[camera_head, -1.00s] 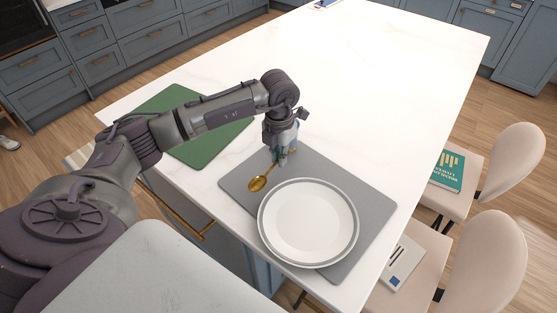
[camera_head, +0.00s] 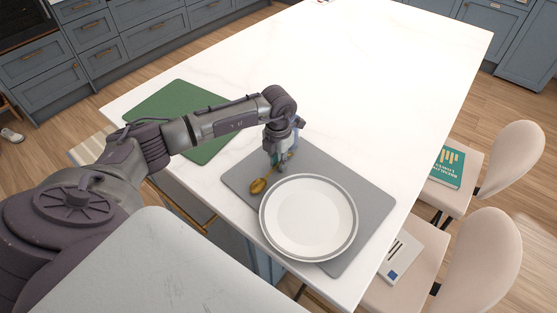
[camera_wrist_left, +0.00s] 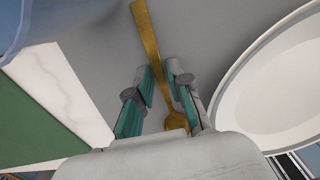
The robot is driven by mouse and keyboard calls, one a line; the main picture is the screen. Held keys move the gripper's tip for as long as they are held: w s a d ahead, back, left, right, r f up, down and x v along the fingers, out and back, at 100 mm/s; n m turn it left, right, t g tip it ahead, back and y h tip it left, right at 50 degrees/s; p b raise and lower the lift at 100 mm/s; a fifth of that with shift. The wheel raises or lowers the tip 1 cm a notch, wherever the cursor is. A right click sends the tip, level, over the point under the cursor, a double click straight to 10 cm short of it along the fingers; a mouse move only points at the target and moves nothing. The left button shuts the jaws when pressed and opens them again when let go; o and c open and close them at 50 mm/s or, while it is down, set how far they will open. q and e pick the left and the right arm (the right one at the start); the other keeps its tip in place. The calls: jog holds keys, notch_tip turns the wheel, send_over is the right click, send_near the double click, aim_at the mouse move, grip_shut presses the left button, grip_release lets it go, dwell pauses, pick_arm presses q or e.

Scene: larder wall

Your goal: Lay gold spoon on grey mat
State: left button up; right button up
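The gold spoon (camera_head: 258,186) lies on or very close above the left part of the grey mat (camera_head: 366,213), its bowl toward the front left edge. My left gripper (camera_head: 277,165) is low over the spoon and hides part of its handle. In the left wrist view the spoon's handle (camera_wrist_left: 147,32) runs between the teal fingertips (camera_wrist_left: 158,72). A narrow gap shows beside the handle, so the fingers look slightly open around it. My right gripper is in neither view.
A white plate (camera_head: 309,218) with a grey rim sits on the mat, right of the spoon. A green mat (camera_head: 180,104) lies farther left, partly behind my left arm. The white countertop (camera_head: 370,80) is clear behind. Chairs holding books (camera_head: 447,168) stand at right.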

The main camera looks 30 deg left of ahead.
pick_arm(q)
jog(key=shift+o, duration=0.7)
jog(key=shift+r, duration=0.1)
jog(key=shift+r, duration=0.2)
notch_tip(320, 180, up, 12)
jog(key=b, duration=0.3)
jog(key=shift+b, duration=0.35)
jog(key=shift+s+f, duration=0.1)
jog(key=shift+f, duration=0.1)
